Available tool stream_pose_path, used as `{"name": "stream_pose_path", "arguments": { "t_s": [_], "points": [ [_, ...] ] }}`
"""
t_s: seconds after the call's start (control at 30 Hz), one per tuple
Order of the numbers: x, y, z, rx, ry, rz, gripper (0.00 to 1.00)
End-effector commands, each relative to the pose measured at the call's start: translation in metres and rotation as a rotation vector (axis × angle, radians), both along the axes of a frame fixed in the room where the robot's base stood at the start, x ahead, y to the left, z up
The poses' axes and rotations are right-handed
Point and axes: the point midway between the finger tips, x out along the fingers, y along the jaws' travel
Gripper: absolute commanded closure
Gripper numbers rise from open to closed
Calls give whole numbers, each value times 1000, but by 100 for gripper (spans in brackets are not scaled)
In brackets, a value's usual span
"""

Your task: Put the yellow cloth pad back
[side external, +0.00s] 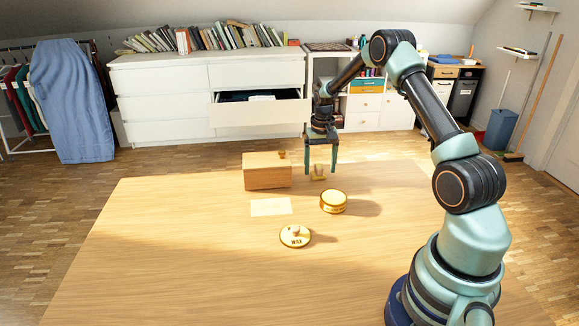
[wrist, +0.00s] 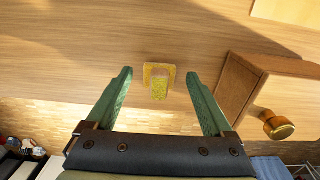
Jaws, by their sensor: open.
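The yellow cloth pad (wrist: 158,86) is a small block on the wooden table in the wrist view, with a tan part around its top. In the side view it is a small yellowish shape (side external: 319,177) to the right of the wooden box. My gripper (side external: 320,171) is open, pointing down over the pad. In the wrist view its fingertips (wrist: 161,75) are wide apart, one on each side of the pad, with clear gaps. Nothing is held. I cannot tell the exact height of the fingertips above the table.
A wooden box (side external: 266,176) with a brass knob (wrist: 278,127) stands close to my gripper. A round yellow tin (side external: 333,203) and a lid marked WAX (side external: 295,238) lie nearer the camera. A pale rectangle (side external: 271,207) is on the table. The table's left part is clear.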

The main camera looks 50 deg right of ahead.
Motion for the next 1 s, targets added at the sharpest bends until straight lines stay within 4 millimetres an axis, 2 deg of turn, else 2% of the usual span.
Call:
{"name": "stream_pose_path", "arguments": {
  "t_s": [0.4, 0.7, 0.77, 0.87, 1.0],
  "points": [
    [1, 0, 83, -3, -4, 0, 14],
    [1, 3, 112, -4, -5, 7, 14],
    [1, 9, 120, -8, -13, 23, 14],
    [2, 30, 141, -25, -41, 72, 14],
    [-4, 75, 179, -59, -101, 179, 14]
  ]
}}
